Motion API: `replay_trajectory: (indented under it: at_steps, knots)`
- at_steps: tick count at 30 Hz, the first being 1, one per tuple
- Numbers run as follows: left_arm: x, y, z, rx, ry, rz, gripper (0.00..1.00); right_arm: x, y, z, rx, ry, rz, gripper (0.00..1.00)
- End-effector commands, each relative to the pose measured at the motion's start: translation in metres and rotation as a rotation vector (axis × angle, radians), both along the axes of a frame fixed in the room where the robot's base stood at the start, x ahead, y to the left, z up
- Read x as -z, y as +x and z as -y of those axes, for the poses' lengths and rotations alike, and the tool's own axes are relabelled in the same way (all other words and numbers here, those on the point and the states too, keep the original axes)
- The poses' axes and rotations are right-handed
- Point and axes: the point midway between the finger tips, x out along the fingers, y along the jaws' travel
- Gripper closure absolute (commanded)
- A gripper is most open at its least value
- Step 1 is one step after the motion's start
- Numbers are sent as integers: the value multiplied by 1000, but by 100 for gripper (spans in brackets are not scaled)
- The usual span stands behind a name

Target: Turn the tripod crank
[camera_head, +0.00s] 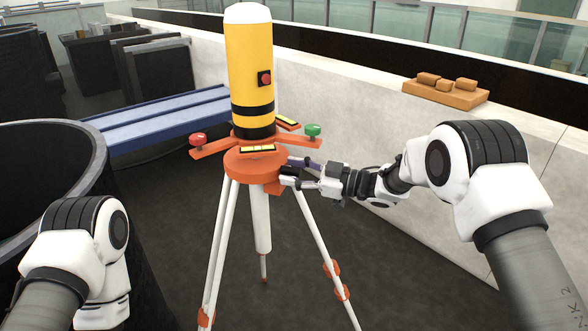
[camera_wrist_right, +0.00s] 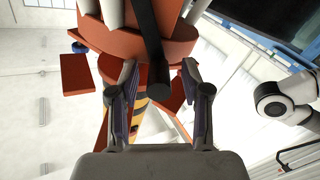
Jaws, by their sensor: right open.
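The orange tripod head (camera_head: 255,163) stands on white legs and carries an upright yellow-and-black cylinder (camera_head: 249,70). My right gripper (camera_head: 292,170) is at the right side of the tripod head, just under its rim, with its fingers pointing at it. In the right wrist view a black crank arm (camera_wrist_right: 151,40) with a dark rounded end shows between the open fingers of my right gripper (camera_wrist_right: 158,78). I cannot tell whether they touch. In the head view the crank is mostly hidden by the gripper. My left arm shows at lower left; its gripper is out of view.
Red (camera_head: 197,139) and green (camera_head: 312,130) knobs stick up beside the cylinder. A low pale wall (camera_head: 400,130) runs along the right, with an orange tray of blocks (camera_head: 445,95) on top. A dark round tank (camera_head: 50,180) stands left and a blue bench (camera_head: 160,120) behind.

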Motion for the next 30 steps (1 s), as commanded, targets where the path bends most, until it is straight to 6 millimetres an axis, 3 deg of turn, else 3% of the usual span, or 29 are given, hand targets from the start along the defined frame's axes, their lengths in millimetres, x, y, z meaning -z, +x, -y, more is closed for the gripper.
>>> replay_trajectory:
  at_steps: [5,7,9,10,30]
  knots:
    - [0,0,0,0,0,1,100,1,0,0,1,0,-1,52]
    - [0,0,0,0,0,1,100,1,0,0,1,0,-1,70]
    - [0,0,0,0,0,1,100,1,0,0,1,0,-1,95]
    - [0,0,0,0,0,1,100,1,0,0,1,0,-1,100]
    - [3,0,0,0,0,1,100,2,-1,0,0,-6,13,100]
